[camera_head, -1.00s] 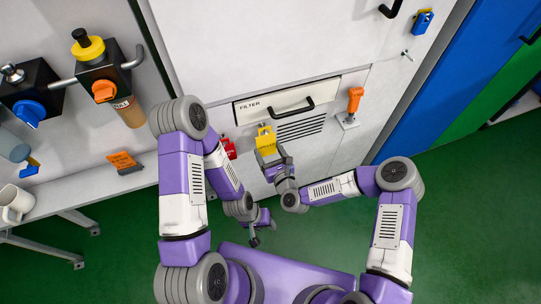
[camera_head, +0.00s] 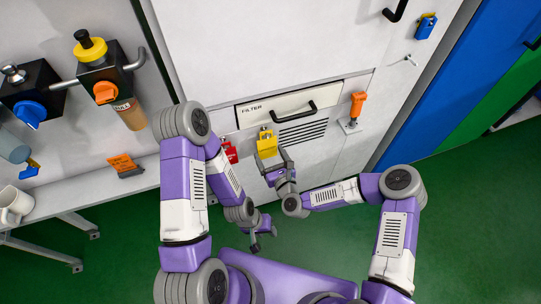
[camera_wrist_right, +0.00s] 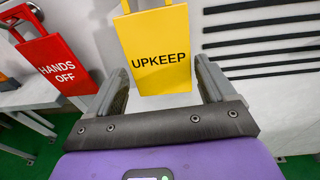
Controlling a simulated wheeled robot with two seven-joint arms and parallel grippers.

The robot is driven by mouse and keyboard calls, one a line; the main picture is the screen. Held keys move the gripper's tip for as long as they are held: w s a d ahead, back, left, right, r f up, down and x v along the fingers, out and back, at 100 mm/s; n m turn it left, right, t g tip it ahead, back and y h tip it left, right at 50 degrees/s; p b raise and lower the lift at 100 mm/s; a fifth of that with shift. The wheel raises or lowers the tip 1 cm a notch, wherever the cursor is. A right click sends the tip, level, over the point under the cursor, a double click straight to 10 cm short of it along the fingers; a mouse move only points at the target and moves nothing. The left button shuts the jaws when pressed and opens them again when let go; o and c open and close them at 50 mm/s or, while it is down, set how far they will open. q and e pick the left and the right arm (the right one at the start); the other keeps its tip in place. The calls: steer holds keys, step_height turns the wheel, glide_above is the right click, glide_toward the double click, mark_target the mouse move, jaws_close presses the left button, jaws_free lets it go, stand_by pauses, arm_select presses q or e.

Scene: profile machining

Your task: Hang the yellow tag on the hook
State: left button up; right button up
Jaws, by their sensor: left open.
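The yellow tag (camera_head: 267,146), lettered UPKEEP, is upright in front of the light panel below the FILTER drawer. In the right wrist view the yellow tag (camera_wrist_right: 160,48) faces me, its lower part between the fingers. My right gripper (camera_wrist_right: 162,78) is open, one finger at each side of the tag, with a gap on the right. In the head view my right gripper (camera_head: 273,165) is just below the tag. The hook behind the tag is hidden, so I cannot tell what bears it. My left gripper (camera_head: 255,243) is open and empty, low near my base.
A red HANDS OFF tag (camera_wrist_right: 62,66) is left of the yellow one. An orange-handled part (camera_head: 355,105) is on the panel to the right. A small metal peg (camera_head: 410,60) and a blue padlock (camera_head: 426,26) are higher up.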

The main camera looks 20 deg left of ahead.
steer(key=shift+o, duration=1.2)
steer(key=s+d+f+n+g+h+p, duration=0.3)
steer(key=s+d+n+g, duration=0.3)
steer(key=s+d+n, duration=0.5)
steer(key=s+d+f+n+g+h+p, duration=0.3)
steer(key=s+d+n+g, duration=0.3)
steer(key=s+d+n, duration=0.4)
steer(key=shift+s+d+n+g+p, duration=0.45)
steer(key=shift+d+n, duration=0.9)
steer(key=shift+n, duration=1.15)
steer(key=shift+t, duration=0.25)
